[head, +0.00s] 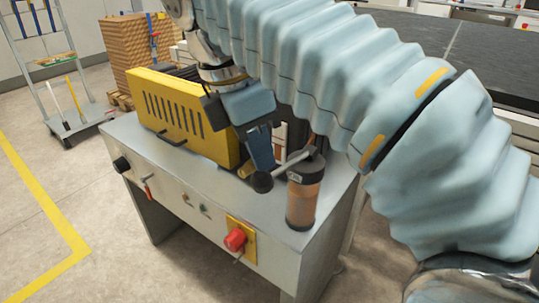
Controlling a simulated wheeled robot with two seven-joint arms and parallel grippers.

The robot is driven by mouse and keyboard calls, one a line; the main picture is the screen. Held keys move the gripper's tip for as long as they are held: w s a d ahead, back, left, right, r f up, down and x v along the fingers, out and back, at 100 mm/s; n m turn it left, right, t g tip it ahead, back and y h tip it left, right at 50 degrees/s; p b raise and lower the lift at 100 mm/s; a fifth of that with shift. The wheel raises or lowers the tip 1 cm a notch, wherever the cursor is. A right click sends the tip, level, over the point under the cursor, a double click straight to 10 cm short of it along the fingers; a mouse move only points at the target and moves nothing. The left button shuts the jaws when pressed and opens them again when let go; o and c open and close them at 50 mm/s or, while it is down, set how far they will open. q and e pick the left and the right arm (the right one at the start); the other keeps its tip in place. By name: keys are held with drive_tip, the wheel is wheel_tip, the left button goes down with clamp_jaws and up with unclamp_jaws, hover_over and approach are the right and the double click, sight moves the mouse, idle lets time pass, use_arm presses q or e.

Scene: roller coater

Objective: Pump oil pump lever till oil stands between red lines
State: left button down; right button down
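The oil pump is a clear cylinder (304,196) with brownish oil and dark ends, upright at the front right of the grey machine's top. Its lever (292,161) is a grey rod running from the cylinder's top down-left to a black knob (262,182). I cannot make out red lines or the exact oil level. My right gripper (262,160) points down just behind and above the knob. A dark blue finger shows, but the finger gap is hidden, and I cannot tell whether it touches the lever. My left gripper is out of view.
The yellow slotted housing (185,118) stands left of my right gripper on the grey cabinet (188,187). A red knob on a yellow plate (235,240) is on the cabinet's front. A trolley (82,122) and stacked cartons (138,50) stand behind left. Floor at left is clear.

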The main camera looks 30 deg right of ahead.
drive_tip(key=shift+f, duration=0.7)
drive_tip(key=shift+a+r+p, duration=0.1)
drive_tip(key=shift+r+p, duration=0.15)
drive_tip(key=shift+p, duration=0.05)
drive_tip(key=a, duration=0.1)
drive_tip(key=p, duration=0.1)
drive_tip(key=a, duration=0.1)
drive_tip(key=shift+w+a+r+p, duration=0.25)
drive_tip(key=shift+a+r+p, duration=0.05)
drive_tip(key=shift+a, duration=0.05)
